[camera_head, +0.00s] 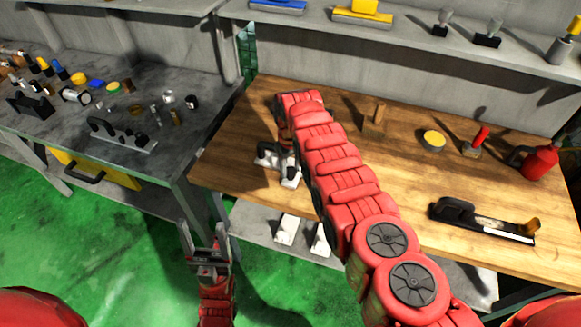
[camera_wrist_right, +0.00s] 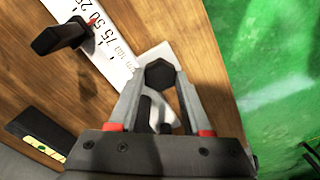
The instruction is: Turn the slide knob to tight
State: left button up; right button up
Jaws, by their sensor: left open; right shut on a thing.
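A black hexagonal knob (camera_wrist_right: 159,75) sits on a white slide scale (camera_wrist_right: 108,42) with printed numbers, seen in the right wrist view. My right gripper (camera_wrist_right: 160,84) has its two fingers on either side of the knob and is shut on it. The knob's tight and loose marks cannot be made out. In the head view the white and black slide device (camera_head: 268,160) lies at the left end of the wooden workbench, partly hidden by my right arm. My left gripper (camera_head: 208,260) is open and empty, low in front of the bench, over the green floor.
A black lever part (camera_wrist_right: 60,37) rises beside the scale. The wooden bench (camera_head: 250,120) also holds a black hand plane (camera_head: 470,216), a yellow tin (camera_head: 433,139) and a red oil can (camera_head: 540,160). A grey bench (camera_head: 190,140) with several small parts stands at the left.

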grip_shut()
